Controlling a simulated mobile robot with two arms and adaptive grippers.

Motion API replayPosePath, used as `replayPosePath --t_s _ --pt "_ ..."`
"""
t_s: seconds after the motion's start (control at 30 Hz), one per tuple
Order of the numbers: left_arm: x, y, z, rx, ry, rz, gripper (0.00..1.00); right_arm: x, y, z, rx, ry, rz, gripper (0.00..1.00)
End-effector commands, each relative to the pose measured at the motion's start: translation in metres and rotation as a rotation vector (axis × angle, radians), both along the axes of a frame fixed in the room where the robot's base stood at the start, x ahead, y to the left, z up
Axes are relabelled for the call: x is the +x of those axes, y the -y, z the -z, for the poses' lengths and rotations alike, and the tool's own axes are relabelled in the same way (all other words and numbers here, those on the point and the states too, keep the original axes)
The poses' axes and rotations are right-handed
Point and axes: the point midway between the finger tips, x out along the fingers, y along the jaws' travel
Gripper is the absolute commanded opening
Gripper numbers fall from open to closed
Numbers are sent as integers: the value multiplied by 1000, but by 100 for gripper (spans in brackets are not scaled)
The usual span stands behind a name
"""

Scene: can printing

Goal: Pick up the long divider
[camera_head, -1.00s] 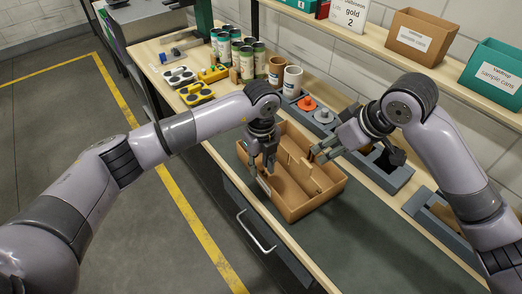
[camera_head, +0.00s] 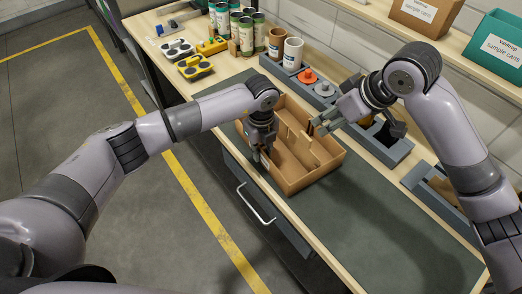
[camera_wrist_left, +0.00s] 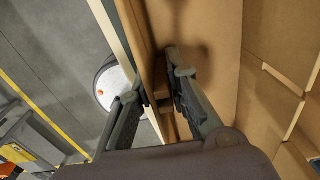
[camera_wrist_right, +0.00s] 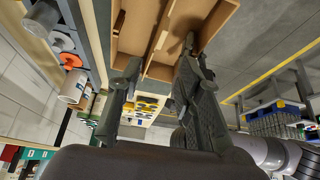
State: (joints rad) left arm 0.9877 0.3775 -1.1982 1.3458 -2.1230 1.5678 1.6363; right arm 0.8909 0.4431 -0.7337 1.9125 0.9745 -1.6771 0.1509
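The open brown cardboard box (camera_head: 312,181) lies on the bench, with thin cardboard dividers standing inside. The long divider (camera_head: 297,144) runs lengthwise through it. My left gripper (camera_head: 261,154) is at the box's near-left wall. In the left wrist view its fingers are apart, with a cardboard wall (camera_wrist_left: 143,45) between them; I cannot tell whether they touch it. My right gripper (camera_head: 317,127) is open near the box's far right side. In the right wrist view its fingers point at the box, and the light edge of a divider (camera_wrist_right: 155,50) shows between the fingertips.
Behind the box stands a grey holder (camera_head: 390,150) with an orange (camera_head: 307,76) and a grey disc part. Cans (camera_head: 244,35) and yellow-black trays (camera_head: 195,66) stand at the back left. The dark mat (camera_head: 370,230) in front right is clear. A shelf with cartons is above.

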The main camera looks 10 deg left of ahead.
Motion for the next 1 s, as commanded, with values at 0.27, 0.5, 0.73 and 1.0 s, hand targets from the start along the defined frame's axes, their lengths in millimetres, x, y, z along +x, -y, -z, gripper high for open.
replayPosePath --t_s 0.27,0.5,0.73,1.0 --pt "0 0 0 1 -1 0 0 0 0 0 0 0 0 33" --pt "0 0 0 1 -1 0 0 0 0 0 0 0 0 33" --pt "0 0 0 1 -1 -1 0 1 -1 1 -2 -5 0 27" --pt "0 0 0 0 0 0 0 17 -27 18 -97 -131 17 27"
